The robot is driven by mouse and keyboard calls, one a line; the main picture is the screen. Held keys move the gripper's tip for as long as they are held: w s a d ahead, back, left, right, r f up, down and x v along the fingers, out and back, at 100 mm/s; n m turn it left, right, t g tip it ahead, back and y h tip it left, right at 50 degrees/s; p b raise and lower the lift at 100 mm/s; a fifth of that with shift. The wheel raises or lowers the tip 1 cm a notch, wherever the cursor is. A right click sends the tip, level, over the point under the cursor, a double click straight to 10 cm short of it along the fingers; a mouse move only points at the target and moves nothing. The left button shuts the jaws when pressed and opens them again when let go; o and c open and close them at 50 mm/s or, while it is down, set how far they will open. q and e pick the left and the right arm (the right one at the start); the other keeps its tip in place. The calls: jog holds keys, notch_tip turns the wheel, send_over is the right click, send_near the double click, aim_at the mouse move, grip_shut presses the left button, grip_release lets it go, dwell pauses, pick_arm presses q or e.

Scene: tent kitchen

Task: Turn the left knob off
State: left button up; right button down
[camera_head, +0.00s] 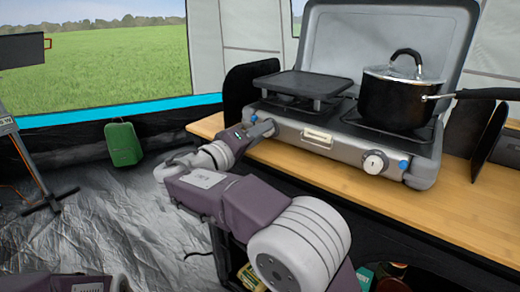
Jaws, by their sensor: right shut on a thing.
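A grey two-burner camping stove (345,160) stands on the wooden counter. My right gripper (264,130) is at the left end of the stove's front panel and is shut on the left knob. The gripper and wrist hide that knob, so its angle cannot be told. The white right knob (375,163) shows on the right of the panel. Only a part of my left arm (65,283) shows at the bottom left, and its gripper is out of view.
A black pot (395,104) with a glass lid sits on the right burner, its handle pointing right. A flat dark griddle plate (303,85) covers the left burner. The wooden counter (460,205) is bare in front of the stove. A green case (124,144) stands on the floor at left.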

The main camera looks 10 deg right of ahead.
jog(key=m+b, duration=0.3)
jog(key=shift+b, duration=0.3)
jog(key=shift+r+m+b, duration=0.15)
jog(key=shift+m+b, duration=0.9)
jog(key=shift+m, duration=0.15)
jog(key=c, duration=1.1)
grip_release()
jog(key=shift+d, duration=0.1)
jog(key=shift+o, duration=0.2)
